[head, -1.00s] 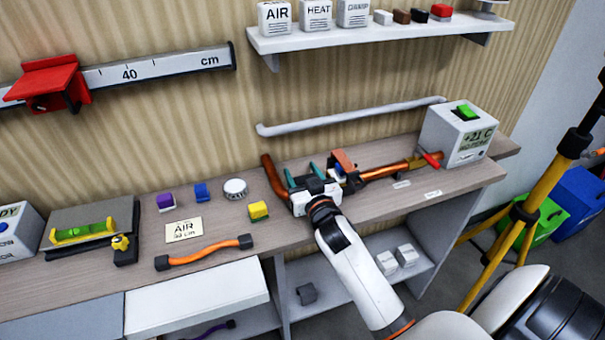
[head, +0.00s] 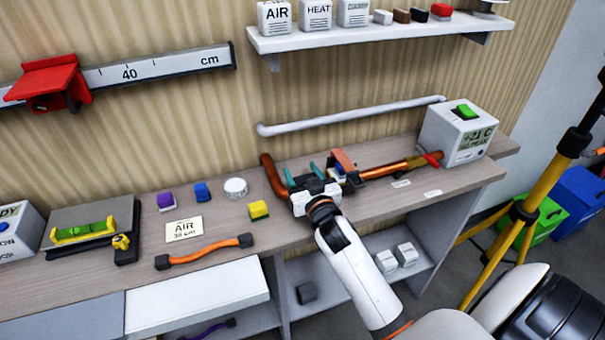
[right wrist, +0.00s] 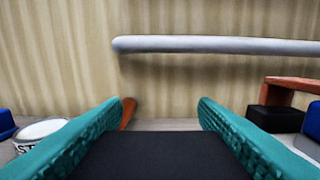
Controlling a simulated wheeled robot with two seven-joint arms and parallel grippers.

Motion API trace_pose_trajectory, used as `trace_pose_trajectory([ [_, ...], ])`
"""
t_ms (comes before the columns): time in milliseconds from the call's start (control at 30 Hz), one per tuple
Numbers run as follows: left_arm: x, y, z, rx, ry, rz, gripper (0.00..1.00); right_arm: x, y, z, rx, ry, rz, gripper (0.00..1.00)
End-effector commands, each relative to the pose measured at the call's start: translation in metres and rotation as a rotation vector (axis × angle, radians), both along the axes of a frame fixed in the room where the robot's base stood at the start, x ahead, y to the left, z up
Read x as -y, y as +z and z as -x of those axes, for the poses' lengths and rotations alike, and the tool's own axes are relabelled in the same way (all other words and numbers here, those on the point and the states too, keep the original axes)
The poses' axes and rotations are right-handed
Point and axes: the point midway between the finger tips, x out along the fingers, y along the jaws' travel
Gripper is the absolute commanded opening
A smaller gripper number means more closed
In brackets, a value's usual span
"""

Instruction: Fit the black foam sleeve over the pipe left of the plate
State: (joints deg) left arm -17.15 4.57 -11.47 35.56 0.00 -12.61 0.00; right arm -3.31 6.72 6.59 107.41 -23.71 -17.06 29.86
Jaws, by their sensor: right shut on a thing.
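My right gripper (head: 302,173) is over the bench in the head view, above the copper pipe. In the right wrist view its teal fingers (right wrist: 165,118) are shut on the black foam sleeve (right wrist: 155,158), a dark block between them. The copper pipe (head: 270,170) has an upturned left end, just left of my gripper. Its middle is hidden behind the gripper, and it runs on to the right (head: 385,171). The pipe's end also shows in the right wrist view (right wrist: 128,112), beyond the sleeve. I cannot tell whether sleeve and pipe touch. A plate is not clearly seen. My left gripper is out of view.
An orange-brown bracket (head: 343,160) stands close right of my gripper. A white box with a green button (head: 460,132) is at the bench's right end. A grey rail (head: 350,115) runs along the wall. A yellow block (head: 258,210) and an orange cable (head: 205,253) lie to the left.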

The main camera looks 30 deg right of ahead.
Motion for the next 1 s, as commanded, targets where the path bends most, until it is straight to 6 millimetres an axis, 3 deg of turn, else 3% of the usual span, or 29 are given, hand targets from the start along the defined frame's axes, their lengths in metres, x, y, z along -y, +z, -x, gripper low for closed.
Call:
trace_pose_trajectory([
  [967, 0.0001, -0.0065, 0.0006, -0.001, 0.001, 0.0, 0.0, 0.0, -0.0097, 0.0, 0.0, 0.0, -0.001, 0.33],
  [1000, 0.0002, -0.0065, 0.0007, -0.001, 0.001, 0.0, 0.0, 0.0001, -0.0097, 0.0, 0.0, 0.0, -0.001, 0.57],
])
